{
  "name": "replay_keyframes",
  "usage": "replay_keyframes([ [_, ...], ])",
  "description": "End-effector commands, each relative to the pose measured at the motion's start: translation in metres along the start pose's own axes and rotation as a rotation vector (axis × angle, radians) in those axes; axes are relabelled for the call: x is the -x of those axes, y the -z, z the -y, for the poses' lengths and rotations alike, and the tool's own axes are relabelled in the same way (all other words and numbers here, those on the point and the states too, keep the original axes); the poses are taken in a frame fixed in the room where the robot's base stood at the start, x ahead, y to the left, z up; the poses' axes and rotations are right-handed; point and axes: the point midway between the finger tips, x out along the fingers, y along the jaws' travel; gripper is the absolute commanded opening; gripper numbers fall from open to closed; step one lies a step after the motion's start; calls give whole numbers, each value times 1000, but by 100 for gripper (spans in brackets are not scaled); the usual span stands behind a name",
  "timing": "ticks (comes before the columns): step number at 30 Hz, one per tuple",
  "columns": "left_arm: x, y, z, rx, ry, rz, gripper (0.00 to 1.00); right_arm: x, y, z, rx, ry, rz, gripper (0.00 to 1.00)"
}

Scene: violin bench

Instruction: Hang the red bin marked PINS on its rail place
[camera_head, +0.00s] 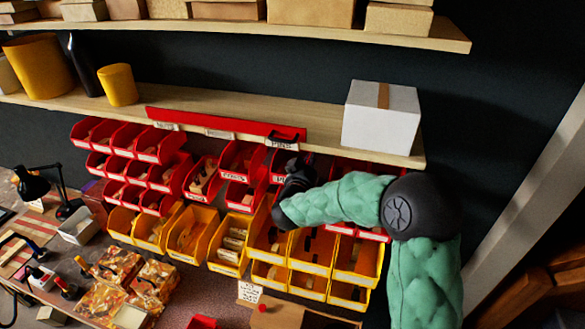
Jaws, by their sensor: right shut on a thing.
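My right gripper (296,172) is shut at the bin wall, below the upper shelf's front edge. A red bin (277,164) with a white label lies directly at its fingers, and the gripper covers part of it. The label is partly hidden, so I cannot read it in full. I cannot tell whether this bin touches the rail. A white tag that seems to read PINS (281,143) shows just above, by the end of a red strip (215,122) along the shelf. My left gripper is not in view.
Yellow bins (230,243) hang below. A white box (381,116) stands on the shelf above right. My right forearm covers bins on the right. A cluttered bench lies lower left.

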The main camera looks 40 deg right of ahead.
Motion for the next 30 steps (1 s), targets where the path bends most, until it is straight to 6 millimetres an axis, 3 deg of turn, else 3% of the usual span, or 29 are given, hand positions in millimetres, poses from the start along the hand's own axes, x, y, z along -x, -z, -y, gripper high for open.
replay_keyframes([
  [30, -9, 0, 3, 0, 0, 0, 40, -1, -11, 0, 0, 0, -1, 0],
])
